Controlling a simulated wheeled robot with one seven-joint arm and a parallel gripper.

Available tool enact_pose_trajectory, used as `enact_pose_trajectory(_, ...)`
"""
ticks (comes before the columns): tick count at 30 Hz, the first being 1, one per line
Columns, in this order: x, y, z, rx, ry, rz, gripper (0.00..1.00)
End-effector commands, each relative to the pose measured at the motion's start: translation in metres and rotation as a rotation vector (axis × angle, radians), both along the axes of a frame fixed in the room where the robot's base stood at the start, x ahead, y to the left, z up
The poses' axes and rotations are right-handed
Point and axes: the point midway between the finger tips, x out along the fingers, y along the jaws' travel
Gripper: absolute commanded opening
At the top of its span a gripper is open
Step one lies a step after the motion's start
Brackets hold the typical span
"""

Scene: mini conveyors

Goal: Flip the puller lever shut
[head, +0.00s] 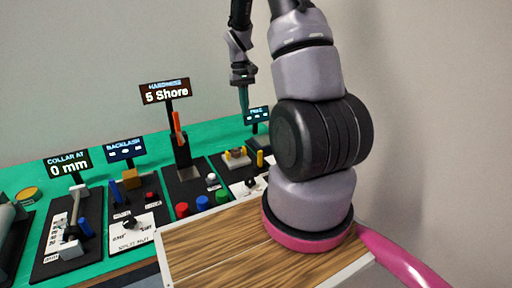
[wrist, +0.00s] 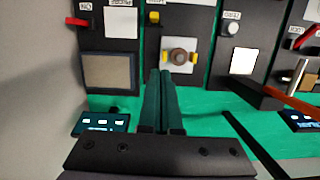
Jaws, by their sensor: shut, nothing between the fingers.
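My gripper (head: 244,108) is shut and empty, pointing down above the green bench near the back right station. In the wrist view its two dark green fingers (wrist: 160,76) lie together, with their tips just short of a round metal knob (wrist: 180,57) on a white plate with yellow blocks at its sides. A red lever-like handle (wrist: 78,22) sits at the upper left of the wrist view beside a white label. I cannot tell from the labels which part is the puller lever. In the head view the yellow-blocked unit (head: 237,157) stands below my gripper; my arm hides the area to its right.
Small displays stand behind the stations: "5 Shore" (head: 166,93), "Backlash" (head: 125,149) and "Collar at 0 mm" (head: 68,163). An orange-red upright bar (head: 178,126) rises left of my gripper. A wooden top (head: 205,250) lies in front.

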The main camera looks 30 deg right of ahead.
Motion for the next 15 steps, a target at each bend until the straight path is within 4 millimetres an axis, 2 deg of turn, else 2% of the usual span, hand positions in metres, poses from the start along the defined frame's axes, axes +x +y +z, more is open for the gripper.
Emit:
enact_pose_trajectory(1, 0.001, -0.004, -0.012, -0.001, 0.021, 0.008, 0.0)
enact_pose_trajectory(3, 0.001, -0.007, -0.024, -0.001, 0.04, 0.019, 0.0)
enact_pose_trajectory(6, 0.002, -0.011, -0.034, -0.003, 0.057, 0.029, 0.0)
enact_pose_trajectory(15, 0.002, -0.012, -0.037, -0.003, 0.062, 0.034, 0.0)
